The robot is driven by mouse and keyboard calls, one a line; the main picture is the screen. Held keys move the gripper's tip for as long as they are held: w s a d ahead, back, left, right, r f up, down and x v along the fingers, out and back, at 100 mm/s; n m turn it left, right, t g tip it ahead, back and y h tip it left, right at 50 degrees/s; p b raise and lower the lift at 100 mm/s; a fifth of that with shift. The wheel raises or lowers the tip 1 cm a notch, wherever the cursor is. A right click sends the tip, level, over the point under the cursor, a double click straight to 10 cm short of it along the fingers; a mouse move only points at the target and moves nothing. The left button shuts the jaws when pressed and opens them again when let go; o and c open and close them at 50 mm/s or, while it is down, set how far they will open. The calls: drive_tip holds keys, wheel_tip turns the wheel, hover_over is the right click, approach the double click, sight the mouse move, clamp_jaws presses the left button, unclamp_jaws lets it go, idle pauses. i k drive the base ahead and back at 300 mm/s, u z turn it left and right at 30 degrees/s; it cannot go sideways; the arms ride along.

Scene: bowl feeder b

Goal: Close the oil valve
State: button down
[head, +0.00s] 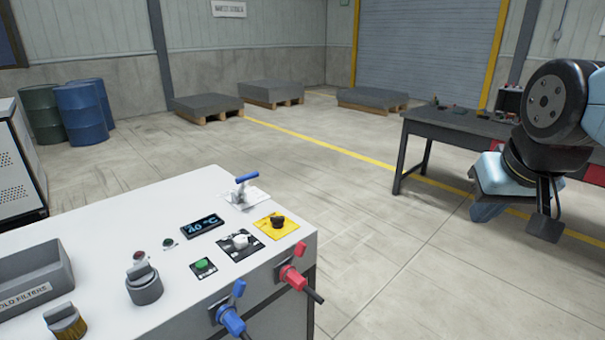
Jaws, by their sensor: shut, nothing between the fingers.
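A lever valve with a blue handle (246,178) stands on a pale plate near the far right corner of the white machine top. It looks like the oil valve, but its label is too small to read. The handle lies roughly level and points toward the right. My gripper (545,228) hangs at the right edge, over the floor and far from the machine. It is shut and empty, and touches nothing. The fingers are small and dark in this view.
The white machine top (110,255) also holds a black knob on a yellow plate (277,222), a white switch (240,242), a green button (203,265), a grey knob (144,284), a brush (65,321) and a bin (30,281). Red (293,277) and blue (230,318) connectors jut from its side.

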sight(244, 180)
drive_tip(key=u, duration=0.95)
drive_tip(key=i, duration=0.1)
drive_tip(key=z, duration=1.85)
drive_tip(key=k, duration=1.35)
drive_tip(key=u, duration=1.4)
drive_tip(key=i, duration=1)
drive_tip(key=z, duration=0.05)
